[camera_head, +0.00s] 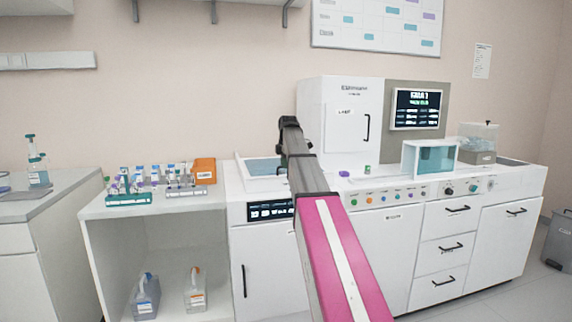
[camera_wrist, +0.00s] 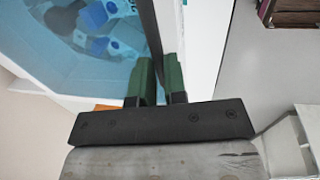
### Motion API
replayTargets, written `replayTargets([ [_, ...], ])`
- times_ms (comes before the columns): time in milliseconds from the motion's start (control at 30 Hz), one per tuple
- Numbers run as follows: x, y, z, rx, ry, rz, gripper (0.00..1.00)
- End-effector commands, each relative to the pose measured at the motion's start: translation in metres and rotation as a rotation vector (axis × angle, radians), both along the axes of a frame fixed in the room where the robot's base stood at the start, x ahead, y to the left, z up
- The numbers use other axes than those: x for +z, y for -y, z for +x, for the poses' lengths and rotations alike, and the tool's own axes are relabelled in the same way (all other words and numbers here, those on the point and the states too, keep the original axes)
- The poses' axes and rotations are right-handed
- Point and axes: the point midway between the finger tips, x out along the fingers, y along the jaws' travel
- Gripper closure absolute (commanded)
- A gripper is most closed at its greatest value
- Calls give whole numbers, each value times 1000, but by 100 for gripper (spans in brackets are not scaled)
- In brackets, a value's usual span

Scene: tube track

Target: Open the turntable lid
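The turntable lid (camera_head: 265,167) is a clear blue panel in a white frame, at the left end of the white machine. In the wrist view its blue panel (camera_wrist: 95,55) fills the upper left, with blue-and-white tubes showing through. A thin dark bar (camera_wrist: 149,28) runs along the panel's right edge. My gripper (camera_wrist: 158,72) has green fingertips close together, one on each side of this bar, and looks shut on it. In the head view my arm hides the gripper and part of the lid. The lid appears lowered, though a slight lift cannot be ruled out.
Tube racks (camera_head: 128,198) and an orange box (camera_head: 204,171) stand on the counter to the left. A white cabinet (camera_head: 342,125) rises behind my arm. A clear blue-windowed box (camera_head: 430,158) stands to the right. A button row lines the machine's front.

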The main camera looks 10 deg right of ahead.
Motion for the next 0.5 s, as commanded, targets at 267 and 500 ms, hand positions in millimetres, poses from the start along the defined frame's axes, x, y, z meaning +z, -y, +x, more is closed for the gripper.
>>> replayTargets([
  [267,1,0,10,0,0,0,100],
  [500,2,0,61,0,0,0,100],
])
